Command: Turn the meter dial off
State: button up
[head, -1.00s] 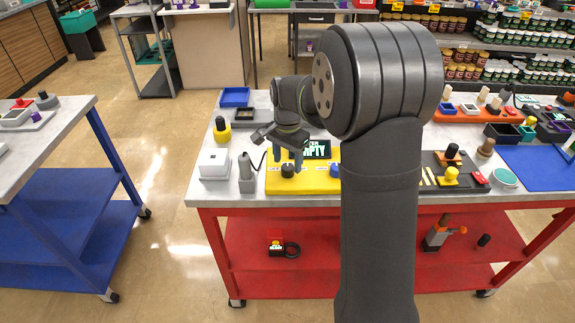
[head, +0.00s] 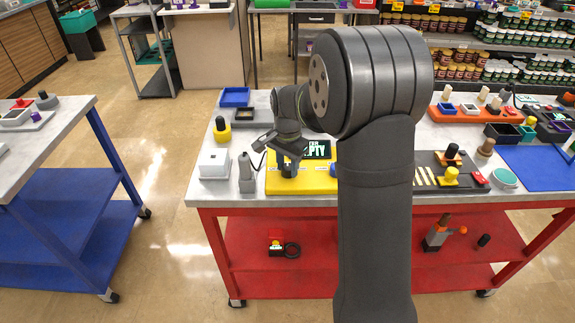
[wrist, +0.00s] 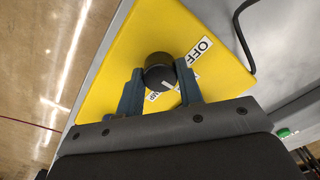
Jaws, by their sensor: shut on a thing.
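The meter (head: 275,186) is a yellow box with a dark display (head: 319,149) on the red-framed table. Its black dial (wrist: 158,70) sits on the yellow face, with a white mark on its lower right rim. A white "OFF" label (wrist: 199,50) lies to the right of the dial in the wrist view, and another label is partly hidden behind my right finger. My gripper (wrist: 160,86) has one blue-grey finger on each side of the dial and is shut on it. In the head view my gripper (head: 288,168) is over the meter's left part, and the dial is largely covered.
A grey tool in a holder (head: 246,172) and a white box (head: 214,163) stand left of the meter. A black-topped yellow piece (head: 222,131) is behind them. A cable (wrist: 244,35) runs beside the meter. My arm hides the meter's right side.

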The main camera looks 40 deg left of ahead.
aim_at(288, 167)
jog(key=shift+n, duration=0.3)
jog(key=n, duration=0.5)
jog(key=shift+n, duration=0.4)
jog(key=n, duration=0.5)
jog(key=shift+r+n, duration=0.1)
jog(key=shift+n, duration=0.2)
jog(key=o, duration=1)
jog(key=shift+c, duration=0.2)
notch_tip(288, 167, up, 17)
jog(key=shift+r, duration=0.2)
